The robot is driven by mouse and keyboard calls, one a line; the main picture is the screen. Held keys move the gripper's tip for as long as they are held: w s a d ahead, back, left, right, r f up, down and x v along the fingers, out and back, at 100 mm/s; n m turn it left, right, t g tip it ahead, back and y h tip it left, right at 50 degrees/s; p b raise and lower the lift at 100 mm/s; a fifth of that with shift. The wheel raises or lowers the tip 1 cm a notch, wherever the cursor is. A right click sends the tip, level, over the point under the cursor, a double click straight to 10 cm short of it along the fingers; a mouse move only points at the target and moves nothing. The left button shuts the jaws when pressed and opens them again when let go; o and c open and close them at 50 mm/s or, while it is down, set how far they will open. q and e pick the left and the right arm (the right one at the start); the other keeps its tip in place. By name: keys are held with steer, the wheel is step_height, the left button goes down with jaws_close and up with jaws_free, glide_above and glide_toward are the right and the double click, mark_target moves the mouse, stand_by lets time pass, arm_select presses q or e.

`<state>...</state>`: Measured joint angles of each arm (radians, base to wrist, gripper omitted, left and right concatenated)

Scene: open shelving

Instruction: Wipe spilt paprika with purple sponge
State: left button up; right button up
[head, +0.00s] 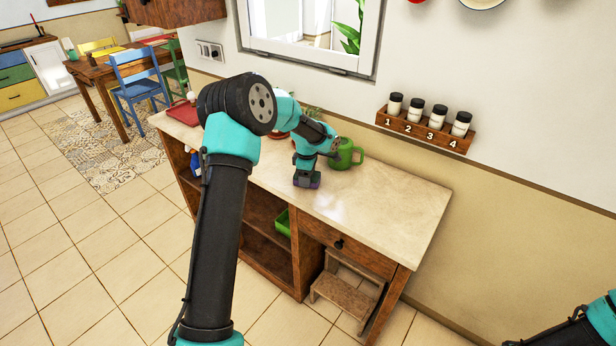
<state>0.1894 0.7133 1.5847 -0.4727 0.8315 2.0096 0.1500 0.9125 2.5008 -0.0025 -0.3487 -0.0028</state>
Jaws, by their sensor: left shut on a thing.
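My left gripper (307,178) points down at the counter (375,205), left of the green jug. It is shut on the purple sponge (308,184), which shows only as a small purple strip under the fingers, at or just above the counter top. I cannot tell whether it touches. I cannot make out any paprika on the visible counter top; my left arm hides part of it. Only a piece of my right arm shows at the lower right corner, and its gripper is out of view.
A green jug (345,154) stands close to the right of my left gripper. A wall rack (425,130) holds several numbered spice jars. A red tray (184,112) lies at the counter's left end. The counter's right part is clear. A wooden step stool (345,297) stands underneath.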

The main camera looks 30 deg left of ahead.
arm_select(q)
steer(key=shift+a, duration=0.85)
steer(key=shift+w+a+r, duration=0.1)
steer(key=shift+a+r, duration=0.15)
steer(key=shift+r, duration=0.2)
steer(key=shift+a+r, duration=0.2)
steer(key=shift+r, duration=3.2)
steer(key=shift+d, duration=0.1)
